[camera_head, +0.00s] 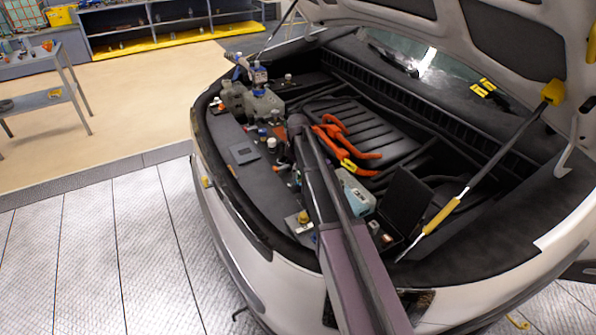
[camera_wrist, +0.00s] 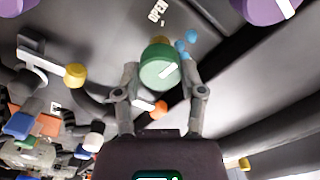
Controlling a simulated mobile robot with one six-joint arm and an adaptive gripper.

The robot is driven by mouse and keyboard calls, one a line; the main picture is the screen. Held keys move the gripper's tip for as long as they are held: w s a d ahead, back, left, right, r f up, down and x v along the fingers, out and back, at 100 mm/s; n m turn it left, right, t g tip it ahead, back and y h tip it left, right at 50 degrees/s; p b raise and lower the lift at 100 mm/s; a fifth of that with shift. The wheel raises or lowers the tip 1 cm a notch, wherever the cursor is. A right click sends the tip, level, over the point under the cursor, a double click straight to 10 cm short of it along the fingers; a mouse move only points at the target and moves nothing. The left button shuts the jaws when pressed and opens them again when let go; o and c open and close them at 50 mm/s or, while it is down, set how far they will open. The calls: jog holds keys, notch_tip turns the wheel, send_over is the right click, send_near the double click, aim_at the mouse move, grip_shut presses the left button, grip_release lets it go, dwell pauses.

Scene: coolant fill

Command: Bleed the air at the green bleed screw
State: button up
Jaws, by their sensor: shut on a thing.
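The green bleed screw (camera_wrist: 158,68) is a round green knob with a white line across its face, tilted in the wrist view. My gripper (camera_wrist: 160,84) is shut on it, with one finger at each side of the knob. A small printed label (camera_wrist: 158,13) lies on the dark surface just beyond it. In the head view my arm reaches into the open engine bay and hides the screw and most of the gripper.
Orange hoses (camera_head: 345,142) lie right of my arm. A bottle with a blue cap (camera_head: 260,73) stands at the bay's far left. A yellow-gripped rod (camera_head: 440,214) props the raised hood (camera_head: 515,45). In the wrist view, a yellow cap (camera_wrist: 76,76) and blue cap (camera_wrist: 18,125) sit left.

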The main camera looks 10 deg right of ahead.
jog(key=shift+m, duration=0.3)
jog(key=m, duration=0.7)
jog(key=shift+m, duration=0.4)
jog(key=m, duration=0.4)
jog(key=shift+s+m, duration=0.1)
jog(key=shift+m, duration=2.1)
jog(key=o, duration=1.1)
jog(key=shift+o, duration=0.2)
